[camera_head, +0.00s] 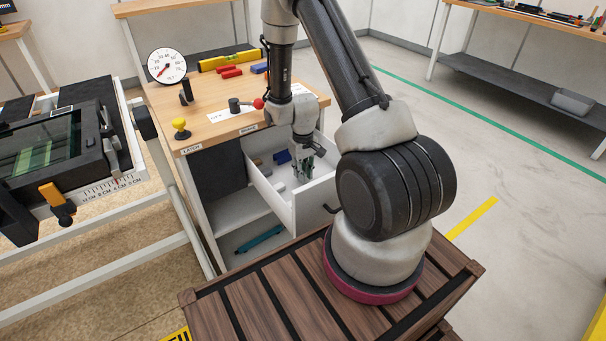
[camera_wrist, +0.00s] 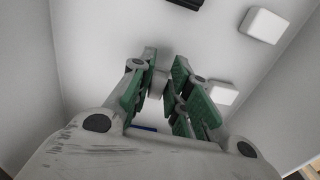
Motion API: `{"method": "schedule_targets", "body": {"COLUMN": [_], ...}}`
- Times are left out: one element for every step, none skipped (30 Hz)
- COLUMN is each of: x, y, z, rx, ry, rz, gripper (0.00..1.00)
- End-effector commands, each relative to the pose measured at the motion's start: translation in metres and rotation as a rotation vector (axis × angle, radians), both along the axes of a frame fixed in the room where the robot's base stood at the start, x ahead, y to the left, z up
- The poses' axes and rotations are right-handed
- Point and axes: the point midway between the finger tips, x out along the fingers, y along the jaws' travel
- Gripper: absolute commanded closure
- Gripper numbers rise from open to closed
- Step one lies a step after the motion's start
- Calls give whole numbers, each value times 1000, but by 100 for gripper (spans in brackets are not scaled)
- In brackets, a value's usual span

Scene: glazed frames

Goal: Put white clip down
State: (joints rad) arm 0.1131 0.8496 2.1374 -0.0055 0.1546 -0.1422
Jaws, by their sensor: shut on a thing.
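My gripper (camera_head: 304,168) reaches down into the open white drawer (camera_head: 314,203) of the workbench. In the wrist view, its green-padded fingers (camera_wrist: 160,85) are shut on a small pale piece, the white clip (camera_wrist: 158,82), which is partly hidden by the fingers. The drawer's pale floor (camera_wrist: 100,50) shows around and beyond the fingertips. I cannot tell whether the clip touches the floor. In the head view the clip cannot be made out at the gripper.
Two white blocks (camera_wrist: 265,25) (camera_wrist: 222,93) lie right of the fingers, the nearer one close to them. A dark piece (camera_wrist: 185,3) lies at the far edge. Blue pieces (camera_head: 283,157) lie in the drawer. Drawer walls enclose the gripper. The benchtop (camera_head: 200,92) holds a gauge and several parts.

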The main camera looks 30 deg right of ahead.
Motion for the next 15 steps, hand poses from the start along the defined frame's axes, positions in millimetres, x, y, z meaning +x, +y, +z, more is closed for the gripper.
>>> {"method": "schedule_targets", "body": {"x": [0,0,-1,0,0,0,0,0,0,0,0,0,0,0,0], "y": [0,0,0,0,0,0,0,0,0,0,0,0,0,0,0], "z": [-6,-9,-11,-11,-11,-11,-11,-11,-11,-11,-11,-12,-13,-14,-13], "rx": [0,0,0,0,0,0,0,0,0,0,0,0,0,0,0], "ry": [1,1,1,1,0,0,0,0,0,0,0,0,1,1,0], "rz": [0,0,0,0,0,0,0,0,0,0,0,0,0,0,0], "gripper": [100,100,100,100,100,100,100,100,100,100,100,100,100,100,75]}}
